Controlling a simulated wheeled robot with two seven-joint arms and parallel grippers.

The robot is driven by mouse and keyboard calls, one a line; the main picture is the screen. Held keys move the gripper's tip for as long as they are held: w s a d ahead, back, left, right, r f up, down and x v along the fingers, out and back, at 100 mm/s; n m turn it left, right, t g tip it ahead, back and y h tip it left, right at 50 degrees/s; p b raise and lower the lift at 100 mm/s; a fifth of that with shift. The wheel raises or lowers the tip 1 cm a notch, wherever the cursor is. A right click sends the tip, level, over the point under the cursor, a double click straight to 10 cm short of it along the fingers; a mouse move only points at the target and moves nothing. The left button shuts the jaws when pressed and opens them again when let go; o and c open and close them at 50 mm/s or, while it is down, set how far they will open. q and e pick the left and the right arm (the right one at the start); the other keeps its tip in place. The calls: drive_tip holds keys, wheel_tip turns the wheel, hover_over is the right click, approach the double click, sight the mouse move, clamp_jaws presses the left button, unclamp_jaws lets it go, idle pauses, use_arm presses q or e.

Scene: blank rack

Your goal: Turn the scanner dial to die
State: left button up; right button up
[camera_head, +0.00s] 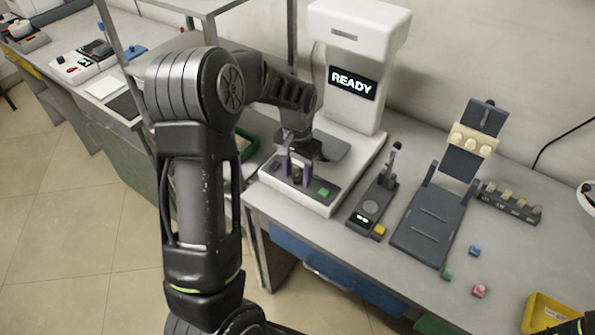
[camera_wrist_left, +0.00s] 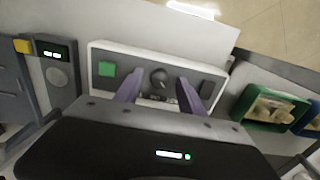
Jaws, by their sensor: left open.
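The white scanner (camera_head: 355,30) stands on the bench, and its screen (camera_head: 352,83) reads READY. Its front panel carries a dark round dial (camera_wrist_left: 158,77), with a green button (camera_wrist_left: 107,69) beside it in the left wrist view; the button also shows in the head view (camera_head: 323,192). My left gripper (camera_head: 294,172) is over this panel with its purple fingers pointing down. In the left wrist view the fingers (camera_wrist_left: 160,88) are apart, one on each side of the dial, with a gap to it. I cannot read the dial's labels.
A small device with a lever and yellow button (camera_head: 379,231) stands right of the scanner. Further right are a dark stand (camera_head: 430,222), a small rack (camera_head: 510,203), loose coloured blocks and a yellow tray (camera_head: 541,314). A green tray (camera_wrist_left: 262,107) lies on the scanner's other side.

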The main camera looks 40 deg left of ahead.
use_arm(q)
drive_tip(key=shift+f, duration=0.2)
drive_tip(key=shift+c, duration=0.4)
clamp_jaws()
